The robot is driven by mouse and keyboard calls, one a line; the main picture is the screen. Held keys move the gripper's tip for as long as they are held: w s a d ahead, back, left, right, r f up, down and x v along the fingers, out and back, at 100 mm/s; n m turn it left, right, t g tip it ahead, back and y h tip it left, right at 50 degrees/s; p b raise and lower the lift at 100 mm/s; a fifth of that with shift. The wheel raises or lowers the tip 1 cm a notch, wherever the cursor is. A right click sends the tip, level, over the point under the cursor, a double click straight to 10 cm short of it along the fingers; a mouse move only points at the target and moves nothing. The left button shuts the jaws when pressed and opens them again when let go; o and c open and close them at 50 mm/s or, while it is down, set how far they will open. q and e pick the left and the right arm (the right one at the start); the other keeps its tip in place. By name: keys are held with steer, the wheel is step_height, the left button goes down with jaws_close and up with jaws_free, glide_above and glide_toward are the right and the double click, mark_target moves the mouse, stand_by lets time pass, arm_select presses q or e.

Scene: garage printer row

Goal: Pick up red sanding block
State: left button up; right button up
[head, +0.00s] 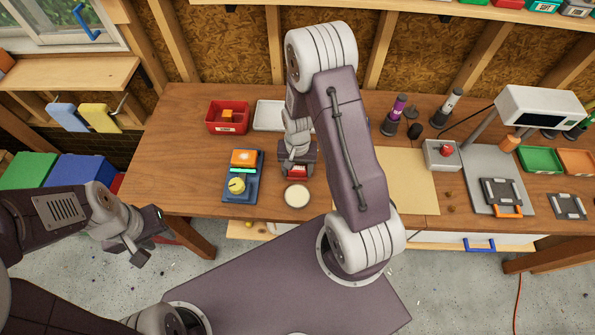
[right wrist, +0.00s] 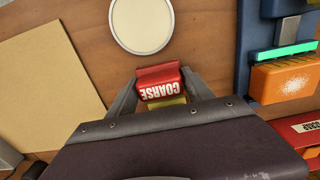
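The red sanding block (right wrist: 158,82), labelled COARSE with a yellowish part under the label, sits between the fingers of my right gripper (right wrist: 160,80) in the right wrist view. Both fingers appear to touch its sides. In the head view a bit of the red block (head: 297,172) shows under my right gripper (head: 297,168), low over the workbench (head: 190,150); I cannot tell whether it touches the top. My left gripper (head: 152,240) is open and empty, off the bench's front left edge.
A round cream-coloured dish (head: 297,195) stands just in front of the block. A red bin (head: 228,117) and white tray (head: 268,115) are behind. A tan sheet (head: 408,180) lies right, partly behind my arm.

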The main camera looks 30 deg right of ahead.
mark_target(297, 168)
steer(key=shift+w, duration=0.1)
steer(key=shift+r, duration=0.65)
step_height(297, 168, up, 3)
steer(key=shift+b, duration=0.35)
steer(key=s+a+r+b, duration=0.3)
steer(key=s+r, duration=0.3)
steer(key=s, duration=0.5)
steer(key=shift+a+r+b, duration=0.3)
steer(key=shift+r+b, duration=0.05)
steer(key=shift+b, duration=0.05)
steer(key=shift+s, duration=0.15)
